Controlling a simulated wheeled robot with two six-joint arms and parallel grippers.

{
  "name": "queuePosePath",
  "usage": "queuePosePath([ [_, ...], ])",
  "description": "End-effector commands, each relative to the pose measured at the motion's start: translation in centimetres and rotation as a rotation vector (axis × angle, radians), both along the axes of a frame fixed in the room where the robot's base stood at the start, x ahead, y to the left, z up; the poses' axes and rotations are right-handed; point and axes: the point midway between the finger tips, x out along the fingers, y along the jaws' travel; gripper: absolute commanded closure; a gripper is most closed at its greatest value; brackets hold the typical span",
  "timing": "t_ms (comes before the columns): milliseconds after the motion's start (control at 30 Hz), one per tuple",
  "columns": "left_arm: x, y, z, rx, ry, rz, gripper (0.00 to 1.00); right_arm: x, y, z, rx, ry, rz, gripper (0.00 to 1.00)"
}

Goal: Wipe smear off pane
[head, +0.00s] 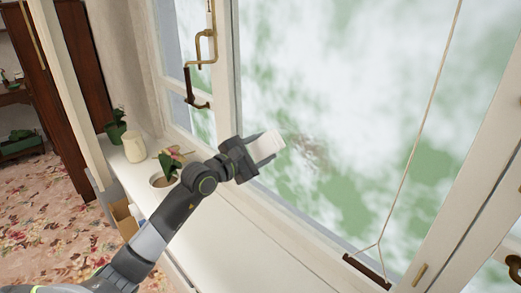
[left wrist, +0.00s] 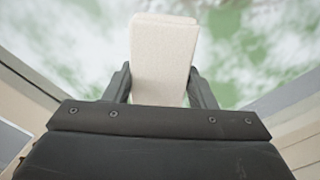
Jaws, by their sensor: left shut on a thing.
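The window pane (head: 350,90) is large, with a blurred green and white view behind it. A brownish-grey smear (head: 311,152) lies on its lower left part. My left gripper (head: 247,156) is shut on a whitish block-shaped wiper (head: 266,145), just left of the smear. In the left wrist view the wiper (left wrist: 164,55) stands upright between the two fingers (left wrist: 161,88), with the pane (left wrist: 250,45) beyond it. I cannot tell whether the wiper touches the glass. The smear does not show in the left wrist view. My right gripper is not in view.
On the white sill are a potted plant (head: 168,166), a cream jar (head: 134,148) and another plant (head: 116,128). A brass window latch (head: 199,50) and a hanging cord (head: 408,150) are at the window. A flowered carpet (head: 45,215) covers the floor at left.

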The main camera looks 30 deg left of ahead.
Motion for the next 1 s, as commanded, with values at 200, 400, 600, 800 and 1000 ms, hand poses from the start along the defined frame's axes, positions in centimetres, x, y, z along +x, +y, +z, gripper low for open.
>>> queuePosePath([
  [200,0.5,-0.2,0.0,0.0,-0.001,0.0,0.68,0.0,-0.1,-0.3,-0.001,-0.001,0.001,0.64],
  [400,0.8,-0.3,0.0,-0.001,-0.001,0.0,0.68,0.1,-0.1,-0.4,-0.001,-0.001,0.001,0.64],
  [600,1.2,-0.4,0.0,0.0,-0.001,0.0,0.68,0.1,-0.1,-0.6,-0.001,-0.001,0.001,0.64],
  [800,1.5,-0.5,0.0,0.0,-0.001,-0.001,0.68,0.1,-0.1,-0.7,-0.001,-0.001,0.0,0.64],
  [1000,1.0,-1.6,0.2,-0.003,0.001,-0.001,0.68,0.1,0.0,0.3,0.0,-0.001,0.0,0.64],
])
